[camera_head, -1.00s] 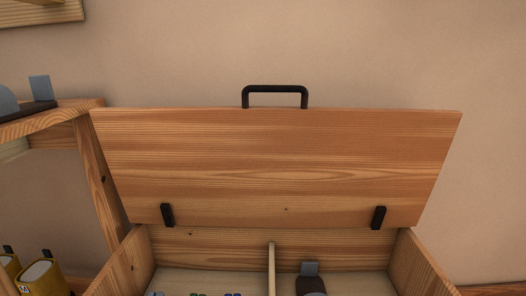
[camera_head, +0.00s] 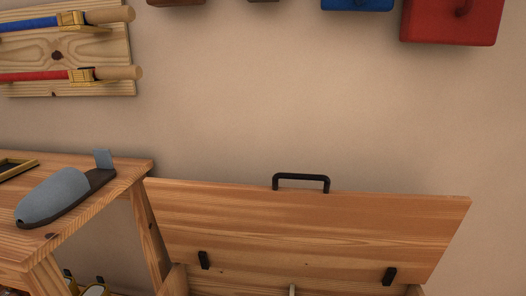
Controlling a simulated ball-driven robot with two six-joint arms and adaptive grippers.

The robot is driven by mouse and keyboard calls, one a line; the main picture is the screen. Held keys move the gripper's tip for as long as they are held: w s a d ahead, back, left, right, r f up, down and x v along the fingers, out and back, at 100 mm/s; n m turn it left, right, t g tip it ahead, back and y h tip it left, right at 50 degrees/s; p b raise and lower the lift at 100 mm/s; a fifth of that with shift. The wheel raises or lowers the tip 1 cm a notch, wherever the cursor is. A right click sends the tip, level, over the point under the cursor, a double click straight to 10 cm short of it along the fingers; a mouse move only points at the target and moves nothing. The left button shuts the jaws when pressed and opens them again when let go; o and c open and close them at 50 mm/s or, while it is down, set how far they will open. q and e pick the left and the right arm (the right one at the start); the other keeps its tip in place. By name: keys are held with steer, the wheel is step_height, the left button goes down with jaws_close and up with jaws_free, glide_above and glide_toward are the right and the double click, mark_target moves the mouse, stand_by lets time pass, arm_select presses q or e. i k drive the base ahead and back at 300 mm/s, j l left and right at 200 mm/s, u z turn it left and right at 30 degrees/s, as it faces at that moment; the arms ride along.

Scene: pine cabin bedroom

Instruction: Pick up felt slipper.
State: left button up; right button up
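A grey-blue felt slipper (camera_head: 58,196) with a dark brown sole lies on the wooden table (camera_head: 112,193) at the left. Its rounded toe points to the lower left, near the table's front edge. Its upright grey heel tab is at the upper right, close to the table's right end. Neither of my grippers shows in this view.
A wooden chest with its lid (camera_head: 310,228) raised stands right of the table; its inside is mostly below the picture. A dark frame (camera_head: 14,168) lies on the table. A wall rack (camera_head: 58,56) holds rolled items. Coloured boxes (camera_head: 452,22) hang at upper right.

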mark_target(61, 192)
steer(key=u, duration=1.25)
steer(key=i+j+z, duration=0.1)
steer(key=j, duration=0.2)
steer(key=i+j+z, duration=0.1)
steer(key=j, duration=0.25)
steer(key=i+j+z, duration=0.1)
steer(key=i+j, duration=0.15)
steer(key=j, duration=0.1)
